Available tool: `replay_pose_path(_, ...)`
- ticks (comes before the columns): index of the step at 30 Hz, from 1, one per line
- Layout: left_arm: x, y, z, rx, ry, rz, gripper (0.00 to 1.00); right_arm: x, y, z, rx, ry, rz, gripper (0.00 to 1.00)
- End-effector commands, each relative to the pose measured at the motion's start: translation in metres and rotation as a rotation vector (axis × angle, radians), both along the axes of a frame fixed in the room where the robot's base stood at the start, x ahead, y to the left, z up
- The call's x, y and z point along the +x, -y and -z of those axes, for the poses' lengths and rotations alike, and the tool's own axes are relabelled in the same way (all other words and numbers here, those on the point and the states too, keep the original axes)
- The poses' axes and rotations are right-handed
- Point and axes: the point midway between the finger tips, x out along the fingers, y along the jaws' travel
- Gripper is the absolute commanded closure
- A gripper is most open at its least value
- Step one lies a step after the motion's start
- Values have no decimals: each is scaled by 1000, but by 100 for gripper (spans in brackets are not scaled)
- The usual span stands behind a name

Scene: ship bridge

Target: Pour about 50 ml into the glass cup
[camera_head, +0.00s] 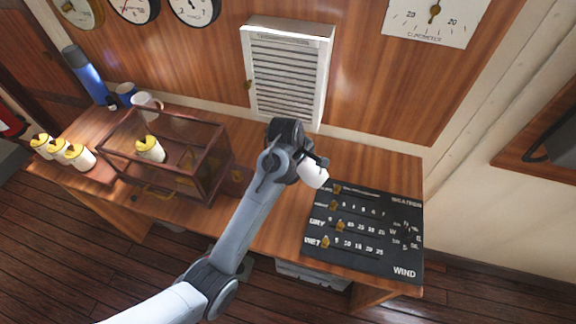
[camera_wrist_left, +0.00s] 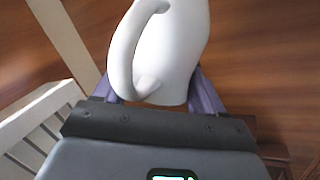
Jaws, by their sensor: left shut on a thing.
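My left gripper (camera_head: 306,163) is shut on a white mug (camera_head: 314,175), held in the air over the desk, left of the black weather board. In the left wrist view the mug (camera_wrist_left: 180,50) fills the top middle, with its curved handle on the left. The two purple fingers of my left gripper (camera_wrist_left: 155,95) show on either side of it. The mug's mouth and contents are hidden. I cannot make out a glass cup in either view. My right gripper is not in view.
A glass case with a wooden frame (camera_head: 217,139) stands on the desk (camera_head: 375,161). Another white mug (camera_head: 147,104), a blue mug (camera_head: 126,93) and a blue bottle (camera_head: 85,74) stand behind it. Several yellow-lidded jars (camera_head: 80,158) are at left. The black weather board (camera_head: 350,245) lies at right.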

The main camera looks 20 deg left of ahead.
Motion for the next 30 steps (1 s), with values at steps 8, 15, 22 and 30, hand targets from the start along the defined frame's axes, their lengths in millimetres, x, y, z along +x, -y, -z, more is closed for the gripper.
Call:
replay_pose_path(8, 0, -1, -2, -27, -4, -2, 74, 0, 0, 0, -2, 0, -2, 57)
replay_pose_path(15, 0, -1, -2, -34, -6, -2, 74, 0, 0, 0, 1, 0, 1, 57)
replay_pose_path(22, 0, -1, -2, -41, -8, -1, 74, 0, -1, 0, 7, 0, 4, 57)
replay_pose_path(30, 0, -1, -3, -53, -10, -2, 74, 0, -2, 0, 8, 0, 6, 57)
